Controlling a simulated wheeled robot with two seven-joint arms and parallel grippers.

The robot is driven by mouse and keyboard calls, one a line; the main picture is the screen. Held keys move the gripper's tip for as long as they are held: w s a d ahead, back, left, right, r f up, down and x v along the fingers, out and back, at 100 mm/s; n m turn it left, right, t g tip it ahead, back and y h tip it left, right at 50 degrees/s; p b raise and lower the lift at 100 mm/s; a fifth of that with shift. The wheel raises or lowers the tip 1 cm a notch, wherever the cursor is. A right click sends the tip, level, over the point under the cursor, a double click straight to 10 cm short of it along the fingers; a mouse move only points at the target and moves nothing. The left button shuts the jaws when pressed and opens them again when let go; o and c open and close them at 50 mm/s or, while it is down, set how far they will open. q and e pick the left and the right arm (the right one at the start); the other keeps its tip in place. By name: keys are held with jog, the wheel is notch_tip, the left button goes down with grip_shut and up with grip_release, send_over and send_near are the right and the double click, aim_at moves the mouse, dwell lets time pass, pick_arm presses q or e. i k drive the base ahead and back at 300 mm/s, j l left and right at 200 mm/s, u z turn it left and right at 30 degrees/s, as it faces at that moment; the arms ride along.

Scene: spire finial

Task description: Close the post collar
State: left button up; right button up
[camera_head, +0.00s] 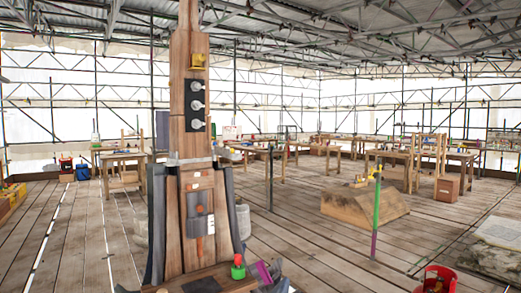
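A tall wooden post (187,128) stands upright just left of the middle, its top cut off by the frame. A thin light-grey band (190,161) crosses its front at mid-height. It may be the post collar, but I cannot tell whether it is open or shut. Above it, a black plate (195,105) with three round metal fittings is on the post. A yellow fitting (199,61) sits higher up. Neither my left nor my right gripper is in view.
A red bucket (436,281) is at the bottom right. Workbenches stand behind. The plank floor at left is mostly clear.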

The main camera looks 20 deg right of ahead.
aim_at(224, 152)
jog(key=i+z, duration=0.45)
jog(key=i, duration=0.85)
jog(key=i+l+u, duration=0.75)
jog(key=l, duration=0.15)
jog(key=i+l+u, duration=0.2)
jog(key=l, duration=0.15)
jog(key=l+u, duration=0.15)
jog(key=l, duration=0.15)
jog(key=i+l+u, duration=0.2)
jog(key=l, duration=0.15)
jog(key=k, duration=0.1)
